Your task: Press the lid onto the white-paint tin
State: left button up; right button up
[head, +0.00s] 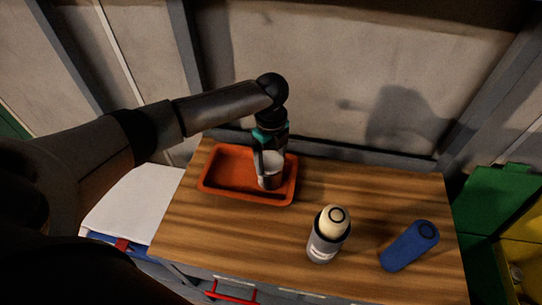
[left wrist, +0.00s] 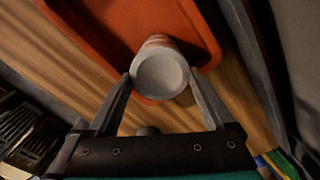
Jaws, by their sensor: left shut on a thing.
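My left gripper (head: 268,172) points down over the right part of the orange-red tray. Its two fingers are shut on a white, round-topped tin (head: 271,161), one finger on each side. In the left wrist view the tin (left wrist: 160,75) shows its pale, flat round top between the fingertips (left wrist: 162,82). I cannot tell whether that top is a separate lid or whether the tin rests on the tray floor. No other loose lid can be made out. My right gripper is not in view.
The shallow tray (head: 222,194) sits on the wooden worktop (head: 200,238), near the wall. A grey bottle with a cream domed top (head: 326,239) stands to its front right. A blue bottle-like thing (head: 409,246) is farther right. The worktop between tray and right edge is mostly clear.

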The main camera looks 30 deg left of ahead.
pick_arm(q)
jog(key=shift+f, duration=0.4)
dwell(0.8)
jog(key=o, duration=1)
jog(key=shift+o, duration=0.2)
jog(key=shift+r+p, duration=3.55)
jog(key=shift+p, duration=0.5)
grip_shut()
